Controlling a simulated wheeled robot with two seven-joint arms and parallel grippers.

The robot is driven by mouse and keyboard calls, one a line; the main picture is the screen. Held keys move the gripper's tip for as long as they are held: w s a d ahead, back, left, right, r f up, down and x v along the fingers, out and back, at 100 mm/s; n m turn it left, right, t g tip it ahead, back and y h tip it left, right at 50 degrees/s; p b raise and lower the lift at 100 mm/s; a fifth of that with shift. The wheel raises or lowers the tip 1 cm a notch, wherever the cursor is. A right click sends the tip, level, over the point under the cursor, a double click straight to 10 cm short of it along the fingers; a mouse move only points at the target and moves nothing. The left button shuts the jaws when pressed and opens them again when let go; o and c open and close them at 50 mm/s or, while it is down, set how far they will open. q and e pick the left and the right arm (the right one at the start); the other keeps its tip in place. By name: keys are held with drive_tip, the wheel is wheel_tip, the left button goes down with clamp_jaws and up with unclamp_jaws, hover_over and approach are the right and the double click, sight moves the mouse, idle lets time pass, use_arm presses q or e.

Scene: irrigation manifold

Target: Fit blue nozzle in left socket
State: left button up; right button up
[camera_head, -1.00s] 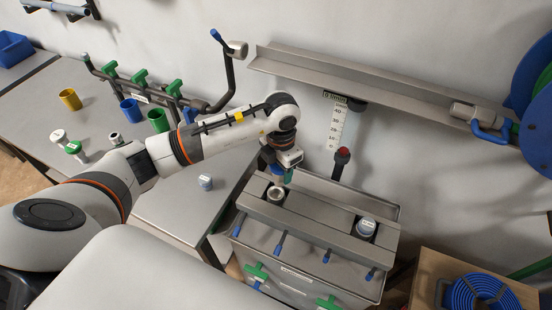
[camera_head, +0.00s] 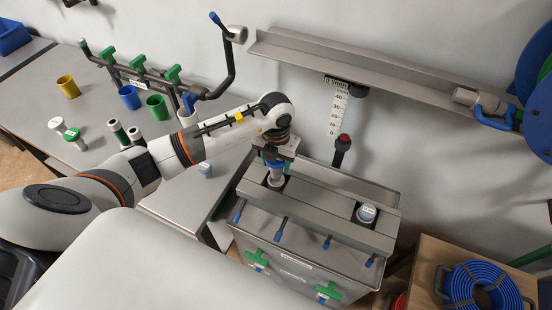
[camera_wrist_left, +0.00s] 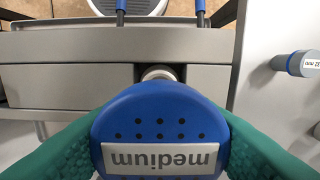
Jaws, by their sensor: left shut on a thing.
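The blue nozzle (camera_wrist_left: 160,118) has a round perforated blue head labelled "medium" in the left wrist view. My left gripper (camera_head: 275,162) is shut on it, with a green pad on either side. In the head view the nozzle (camera_head: 275,171) points down, its pale lower end over or at the left socket (camera_head: 273,183) in the grey manifold top. The left socket's pale rim also shows past the nozzle head in the left wrist view (camera_wrist_left: 159,72). I cannot tell whether the tip is inside it. My right gripper is not in view.
The right opening holds a grey labelled cap (camera_head: 366,213). Blue levers (camera_head: 327,243) line the manifold's front. Cups (camera_head: 129,97) and small fittings stand on the left bench. A blue hose coil (camera_head: 481,287) lies at lower right.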

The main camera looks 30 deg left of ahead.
use_arm(q)
drive_tip(key=shift+f, duration=0.15)
drive_tip(key=shift+f, duration=0.25)
idle(0.3)
idle(0.4)
drive_tip(key=shift+f+b, duration=0.1)
drive_tip(key=shift+b, duration=0.3)
drive_tip(key=shift+f+b, duration=0.3)
drive_tip(key=shift+f, duration=0.05)
drive_tip(key=shift+f+b, duration=0.35)
drive_tip(key=shift+f, duration=0.05)
idle(0.5)
drive_tip(key=shift+f, duration=0.15)
